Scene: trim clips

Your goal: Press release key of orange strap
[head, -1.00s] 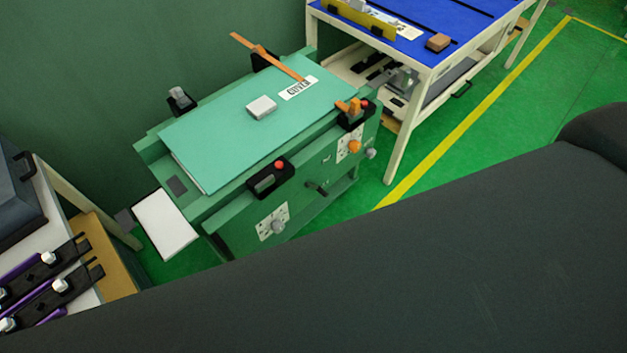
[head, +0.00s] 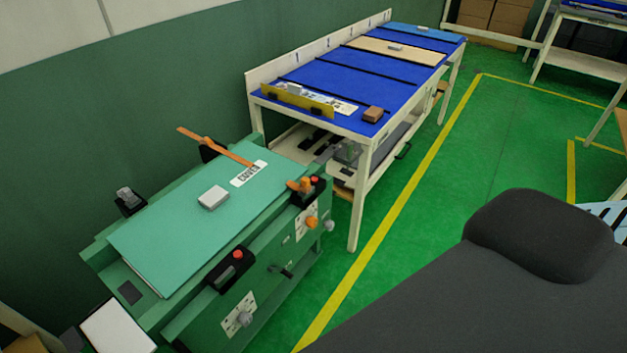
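The orange strap (head: 218,147) runs from a black bracket at the back of a green machine and ends on its teal cover (head: 160,230) near a white label (head: 249,173). The strap's end and the buckle piece look apart. A second black latch (head: 230,270) with a red key (head: 238,254) is at the front left; no strap shows in it. Neither of my grippers shows in view.
A blue-topped bench (head: 325,77) with a yellow rail and brown block (head: 373,114) stands beyond the machine. A grey box (head: 213,197) lies on the cover. Green floor right of the machine is clear. A dark grey body, probably my own, fills the lower right.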

